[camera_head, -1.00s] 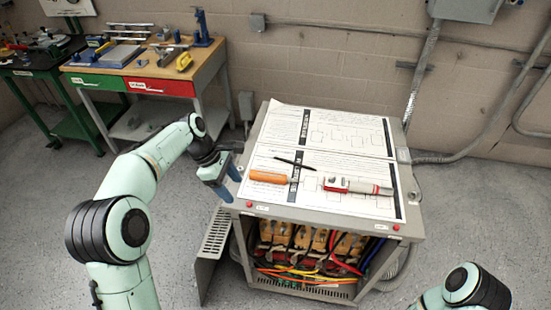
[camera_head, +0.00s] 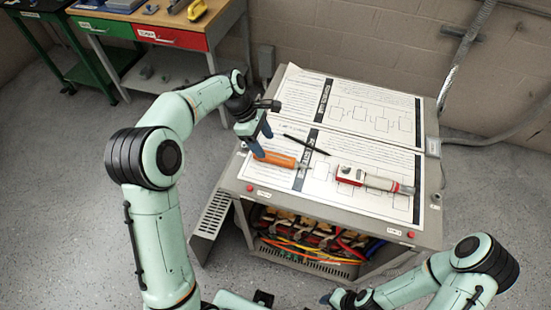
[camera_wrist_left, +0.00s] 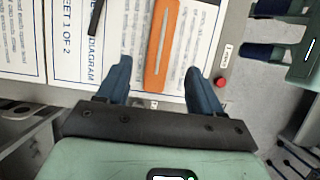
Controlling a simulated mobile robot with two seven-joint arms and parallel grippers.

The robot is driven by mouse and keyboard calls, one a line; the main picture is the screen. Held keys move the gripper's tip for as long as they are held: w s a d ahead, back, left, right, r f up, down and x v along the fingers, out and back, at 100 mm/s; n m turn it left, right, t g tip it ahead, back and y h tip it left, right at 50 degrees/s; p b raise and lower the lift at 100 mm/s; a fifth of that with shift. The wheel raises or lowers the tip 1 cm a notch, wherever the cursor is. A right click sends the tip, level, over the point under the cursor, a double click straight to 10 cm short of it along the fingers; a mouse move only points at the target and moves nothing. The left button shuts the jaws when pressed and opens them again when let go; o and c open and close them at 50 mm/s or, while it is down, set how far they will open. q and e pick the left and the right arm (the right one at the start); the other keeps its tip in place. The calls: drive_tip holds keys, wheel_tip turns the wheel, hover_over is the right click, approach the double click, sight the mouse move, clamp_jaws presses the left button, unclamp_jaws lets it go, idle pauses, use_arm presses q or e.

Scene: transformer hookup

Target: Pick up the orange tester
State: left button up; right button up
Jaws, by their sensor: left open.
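The orange tester (camera_head: 280,160) lies flat on the printed sheets on top of the grey cabinet (camera_head: 300,210), near its left edge. My left gripper (camera_head: 260,143) is open at the tester's left end. In the left wrist view the tester (camera_wrist_left: 158,45) points away from me, with its near end between the two separated blue fingers (camera_wrist_left: 157,75). I cannot tell whether either finger touches it. My right gripper is low at the bottom of the head view; in the left wrist view its two blue fingers (camera_wrist_left: 266,30) stand apart with nothing seen between them.
A black pen (camera_head: 306,145) lies just behind the tester. A red and white meter-like device (camera_head: 375,180) lies to its right. Colored wires (camera_head: 300,250) show in the cabinet's open front. A workbench (camera_head: 215,25) stands at the back left.

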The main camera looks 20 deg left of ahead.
sight(272, 155)
use_arm(q)
drive_tip(key=x, duration=0.6)
drive_tip(key=shift+r, duration=0.1)
drive_tip(key=c, duration=1.1)
